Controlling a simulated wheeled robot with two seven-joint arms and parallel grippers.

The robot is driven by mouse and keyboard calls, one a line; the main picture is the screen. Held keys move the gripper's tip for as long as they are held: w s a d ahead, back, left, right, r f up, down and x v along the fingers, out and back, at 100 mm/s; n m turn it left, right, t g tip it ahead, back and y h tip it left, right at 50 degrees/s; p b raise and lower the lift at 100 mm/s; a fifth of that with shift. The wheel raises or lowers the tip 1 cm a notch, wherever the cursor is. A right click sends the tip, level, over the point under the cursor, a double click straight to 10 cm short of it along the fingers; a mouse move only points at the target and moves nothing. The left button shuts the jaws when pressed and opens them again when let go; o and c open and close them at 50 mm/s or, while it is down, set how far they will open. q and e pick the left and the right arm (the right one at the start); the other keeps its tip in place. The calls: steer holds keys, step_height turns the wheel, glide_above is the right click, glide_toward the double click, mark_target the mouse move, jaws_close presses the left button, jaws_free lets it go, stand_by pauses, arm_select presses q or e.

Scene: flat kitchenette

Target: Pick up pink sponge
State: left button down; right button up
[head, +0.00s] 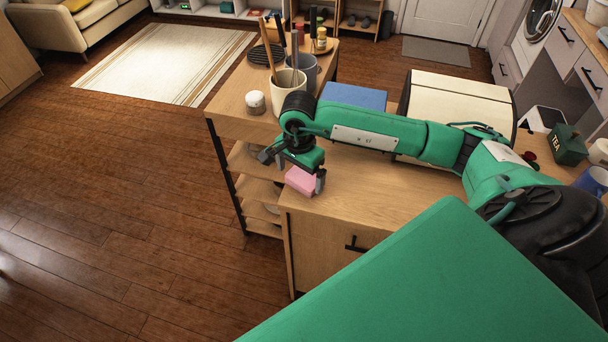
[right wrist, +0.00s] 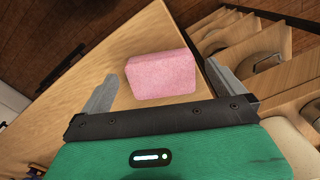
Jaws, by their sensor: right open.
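The pink sponge (head: 301,180) is a small block lying on the wooden counter (head: 360,185), close to its left edge. My right gripper (head: 294,170) is directly above the sponge with its jaws open. In the right wrist view the sponge (right wrist: 160,75) shows between and ahead of the two open fingers (right wrist: 165,85), with a gap visible on each side. I cannot tell how far the fingertips are above the counter. My left gripper is not in view.
A cream utensil crock (head: 287,90) and a small white-lidded jar (head: 255,102) stand behind the gripper. A blue box (head: 354,96) and a cream bread-bin-like appliance (head: 458,105) stand behind my right arm. Open shelves (head: 262,190) lie left of the counter edge.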

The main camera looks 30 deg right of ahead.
mark_target(300, 180)
steer(key=shift+f, duration=0.85)
steer(key=shift+c, duration=0.4)
steer(key=c, duration=0.9)
steer(key=shift+r, duration=0.1)
steer(key=shift+r, duration=0.5)
steer(key=shift+r+b, duration=1.85)
steer(key=shift+r, duration=7.6)
